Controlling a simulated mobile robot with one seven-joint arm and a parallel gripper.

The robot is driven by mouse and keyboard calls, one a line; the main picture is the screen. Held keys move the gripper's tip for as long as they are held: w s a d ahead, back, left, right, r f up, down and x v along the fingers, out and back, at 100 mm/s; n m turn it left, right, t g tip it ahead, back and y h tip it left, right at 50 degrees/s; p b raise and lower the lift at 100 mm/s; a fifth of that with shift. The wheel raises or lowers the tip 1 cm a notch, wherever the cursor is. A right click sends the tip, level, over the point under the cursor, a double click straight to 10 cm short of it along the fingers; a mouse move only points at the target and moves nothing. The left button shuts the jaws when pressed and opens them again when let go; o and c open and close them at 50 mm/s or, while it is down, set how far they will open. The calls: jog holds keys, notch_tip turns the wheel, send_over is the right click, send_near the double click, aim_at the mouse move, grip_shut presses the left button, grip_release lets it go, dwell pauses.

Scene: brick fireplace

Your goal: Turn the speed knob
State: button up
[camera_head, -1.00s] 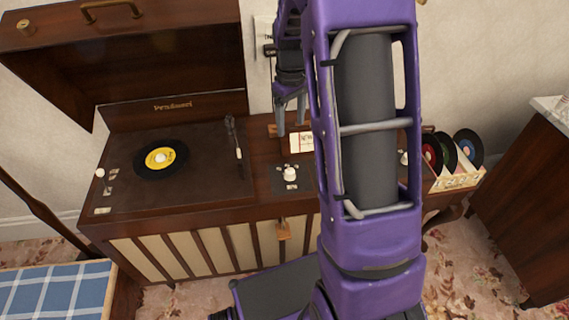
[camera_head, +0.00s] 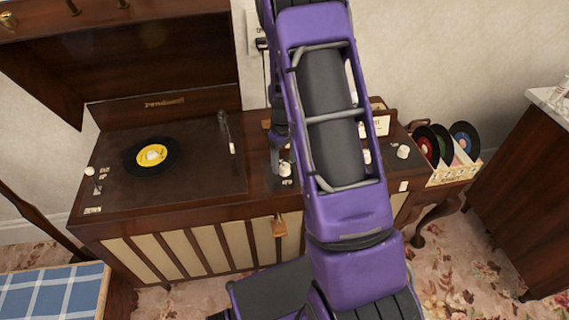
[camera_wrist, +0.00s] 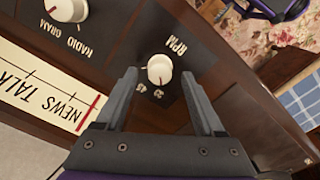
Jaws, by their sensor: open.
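The speed knob is a small cream knob (camera_wrist: 159,69) labelled "RPM" on a dark panel. In the wrist view it lies between my gripper's fingertips (camera_wrist: 159,76), with a finger on each side and visible gaps. My gripper is open and empty. My purple arm hides part of the panel there, and the fingers are too small there to tell contact.
A turntable with a yellow-labelled record (camera_head: 151,156) lies left of the knob. A radio gram knob (camera_wrist: 66,9) and tuning dial (camera_wrist: 42,90) sit beside it. Records in a rack (camera_head: 455,172) stand at the right. A raised lid (camera_head: 160,60) stands behind.

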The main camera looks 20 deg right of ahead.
jog(key=shift+f, duration=0.45)
jog(key=shift+c, duration=0.2)
grip_shut()
jog(key=m, duration=0.4)
jog(key=shift+m, duration=2.4)
